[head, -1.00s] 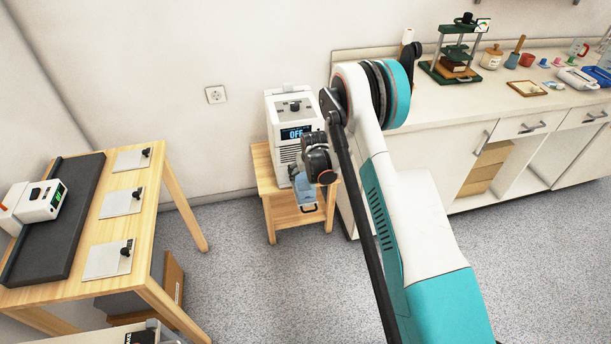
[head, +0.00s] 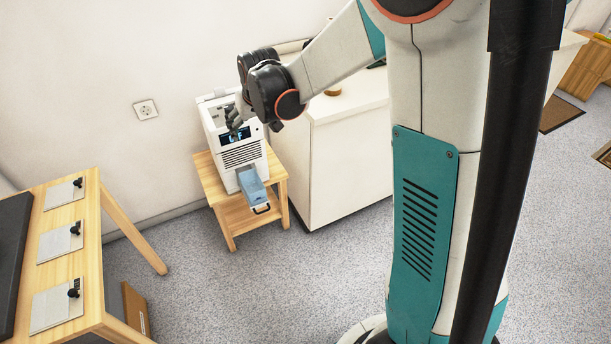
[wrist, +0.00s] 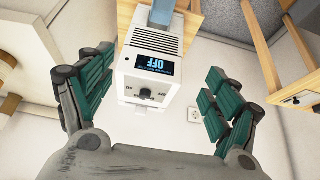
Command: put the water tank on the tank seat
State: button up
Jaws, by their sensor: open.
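The pale blue water tank (head: 253,188), with a dark handle, sticks out low at the machine's front. In the wrist view the tank (wrist: 162,12) shows as a blue strip at the top edge, beyond the machine (wrist: 152,63). I cannot make out the tank seat apart from the tank and machine. My gripper (head: 234,120) is above and in front of the machine's top near the display. In the wrist view my gripper (wrist: 158,70) is open and empty, its fingers wide apart.
The small wooden table (head: 209,183) stands between a larger wooden table with metal plates (head: 60,241) at left and a white cabinet (head: 347,155) at right. A wall socket (head: 146,110) is behind. The floor in front (head: 250,285) is clear.

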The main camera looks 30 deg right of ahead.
jog(key=s+r, duration=0.7)
jog(key=s, duration=0.1)
jog(key=s+r+t, duration=0.1)
jog(key=s+r, duration=0.1)
jog(key=s, duration=2.1)
jog(key=shift+t, duration=0.3)
jog(key=shift+s, duration=0.1)
